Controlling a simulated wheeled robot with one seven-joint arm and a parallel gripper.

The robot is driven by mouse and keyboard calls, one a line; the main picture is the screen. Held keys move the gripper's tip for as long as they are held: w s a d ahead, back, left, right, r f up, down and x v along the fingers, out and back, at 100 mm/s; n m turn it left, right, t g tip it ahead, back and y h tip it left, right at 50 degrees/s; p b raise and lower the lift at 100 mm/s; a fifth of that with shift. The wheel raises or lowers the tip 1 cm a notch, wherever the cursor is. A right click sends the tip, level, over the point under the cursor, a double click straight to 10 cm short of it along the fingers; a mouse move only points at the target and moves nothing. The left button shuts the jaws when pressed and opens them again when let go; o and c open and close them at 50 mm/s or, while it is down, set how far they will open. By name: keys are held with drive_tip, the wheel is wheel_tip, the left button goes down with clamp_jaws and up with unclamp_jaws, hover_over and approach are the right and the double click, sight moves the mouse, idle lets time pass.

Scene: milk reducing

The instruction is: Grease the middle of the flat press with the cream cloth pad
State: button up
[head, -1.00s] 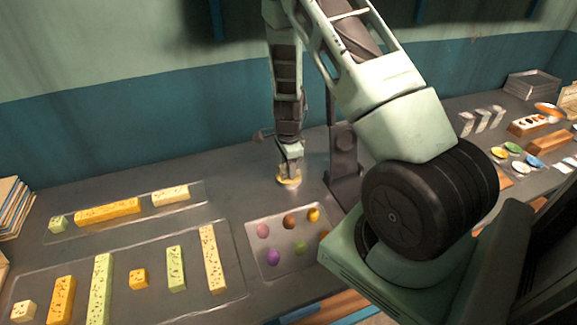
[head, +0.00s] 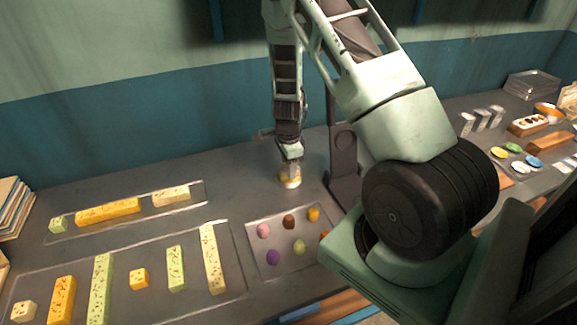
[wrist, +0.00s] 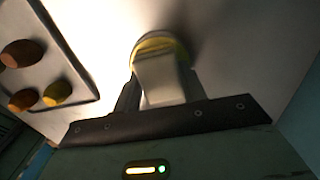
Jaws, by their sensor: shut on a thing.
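My gripper (head: 290,164) points down over the grey counter, left of a dark upright stand (head: 343,155). It is shut on a pale cream piece, which I take to be the cloth pad (wrist: 160,80). In the wrist view the pad sits between the fingers, and a round yellow-edged thing (wrist: 158,42) shows just beyond it. In the head view a small yellow and white round thing (head: 292,184) is right under the fingertips. I cannot tell whether the pad touches it. I cannot tell for certain which thing is the flat press.
A tray with several coloured balls (head: 262,214) lies in front of my gripper. Trays with yellow and green bars (head: 103,285) fill the left. Dishes and blocks (head: 528,125) stand at the far right. The counter behind the ball tray (head: 235,180) is bare.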

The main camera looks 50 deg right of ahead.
drive_tip(key=shift+r+p, duration=2.9)
drive_tip(key=shift+r, duration=0.6)
